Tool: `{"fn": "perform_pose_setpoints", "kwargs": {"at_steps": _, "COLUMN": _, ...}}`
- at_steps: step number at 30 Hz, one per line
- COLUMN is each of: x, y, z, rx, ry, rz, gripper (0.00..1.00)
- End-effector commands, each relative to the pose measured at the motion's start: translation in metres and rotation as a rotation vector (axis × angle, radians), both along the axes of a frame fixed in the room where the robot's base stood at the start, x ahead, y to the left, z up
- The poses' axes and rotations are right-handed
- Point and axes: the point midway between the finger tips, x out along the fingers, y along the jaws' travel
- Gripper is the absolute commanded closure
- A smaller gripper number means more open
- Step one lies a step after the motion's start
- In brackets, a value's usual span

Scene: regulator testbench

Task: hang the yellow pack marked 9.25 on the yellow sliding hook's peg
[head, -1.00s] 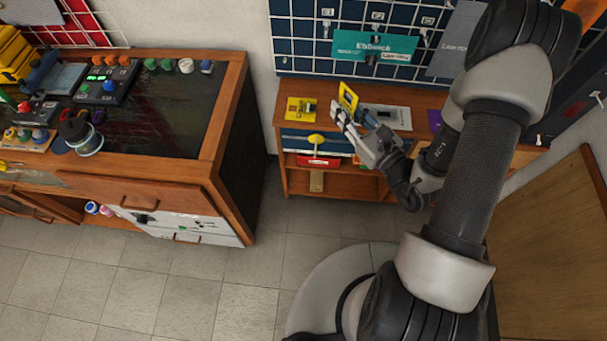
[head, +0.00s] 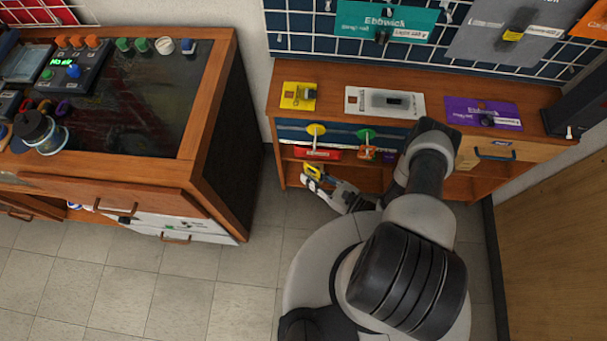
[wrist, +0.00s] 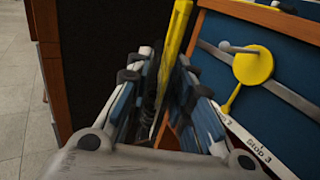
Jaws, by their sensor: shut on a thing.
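My gripper (head: 318,182) is shut on a yellow pack (head: 313,171), low in front of the wooden cabinet in the head view. In the wrist view the pack (wrist: 177,35) stands edge-on and upright between the fingers (wrist: 165,90); its marking cannot be read. The yellow sliding hook (head: 317,130) sits on the cabinet's blue front panel, above the held pack in the head view. In the wrist view the hook (wrist: 253,66) is a round yellow disc with a grey peg (wrist: 237,48), to the right of the pack and apart from it.
A second yellow pack (head: 298,96) lies on the cabinet top (head: 335,88), beside a white pack (head: 385,103) and a purple pack (head: 485,113). A green hook (head: 366,135) is right of the yellow one. A red item (head: 318,154) is below the hook. Floor left of the gripper is clear.

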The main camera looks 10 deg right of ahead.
Motion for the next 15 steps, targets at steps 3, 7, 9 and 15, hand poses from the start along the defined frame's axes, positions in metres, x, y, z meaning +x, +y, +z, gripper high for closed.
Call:
{"fn": "perform_pose_setpoints", "kwargs": {"at_steps": 3, "x": -0.002, "y": 0.001, "z": -0.006, "rx": 0.0, "ry": -0.003, "rz": 0.003, "gripper": 1.0}}
{"fn": "perform_pose_setpoints", "kwargs": {"at_steps": 7, "x": 0.002, "y": 0.0, "z": -0.006, "rx": 0.0, "ry": -0.003, "rz": 0.004, "gripper": 1.0}}
{"fn": "perform_pose_setpoints", "kwargs": {"at_steps": 9, "x": 0.005, "y": -0.001, "z": -0.007, "rx": 0.0, "ry": -0.001, "rz": 0.004, "gripper": 1.0}}
{"fn": "perform_pose_setpoints", "kwargs": {"at_steps": 15, "x": 0.017, "y": -0.005, "z": -0.008, "rx": -0.001, "ry": -0.002, "rz": 0.004, "gripper": 1.0}}
